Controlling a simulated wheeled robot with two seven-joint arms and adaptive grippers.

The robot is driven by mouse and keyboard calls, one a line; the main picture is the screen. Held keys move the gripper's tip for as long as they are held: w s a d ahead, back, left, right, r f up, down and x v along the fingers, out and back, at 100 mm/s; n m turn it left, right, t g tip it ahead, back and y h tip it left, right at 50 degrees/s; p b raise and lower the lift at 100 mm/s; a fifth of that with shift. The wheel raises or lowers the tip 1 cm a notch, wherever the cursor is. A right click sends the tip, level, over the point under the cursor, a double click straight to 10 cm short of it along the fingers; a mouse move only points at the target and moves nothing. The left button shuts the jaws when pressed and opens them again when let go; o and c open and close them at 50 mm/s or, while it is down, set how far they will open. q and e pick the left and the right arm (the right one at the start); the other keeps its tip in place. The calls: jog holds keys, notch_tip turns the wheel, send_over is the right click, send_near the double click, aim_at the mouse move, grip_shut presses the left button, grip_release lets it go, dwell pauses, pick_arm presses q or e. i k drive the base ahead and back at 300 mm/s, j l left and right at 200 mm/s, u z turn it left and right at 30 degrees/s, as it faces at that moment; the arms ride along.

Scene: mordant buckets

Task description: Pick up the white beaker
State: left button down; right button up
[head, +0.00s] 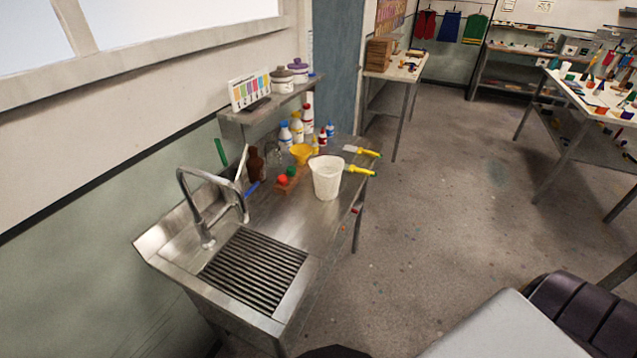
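The white beaker (326,180) stands upright on the steel sink counter (318,228), near the counter's right edge. It is wide-mouthed, with a pouring lip at its rim. It appears free of any grip. Neither of my grippers can be made out in the head view. Only pale and dark parts, which look like my own body, show along the bottom and at the lower right.
A curved tap (208,205) and a ribbed drain (255,270) are left of the beaker. Bottles (297,127), a yellow funnel (302,153) and a brown bottle (256,164) stand behind. Yellow-handled tools (361,170) lie close by on its right. Open floor (430,220) lies right.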

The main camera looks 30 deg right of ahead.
aim_at(328, 170)
jog(key=i+j+z, duration=0.2)
jog(key=i+j, duration=0.15)
jog(key=j, duration=0.25)
jog(key=i+j+z, duration=0.15)
jog(key=j, duration=0.2)
jog(key=i+j+z, duration=0.1)
jog(key=j, duration=0.25)
jog(key=i, duration=0.05)
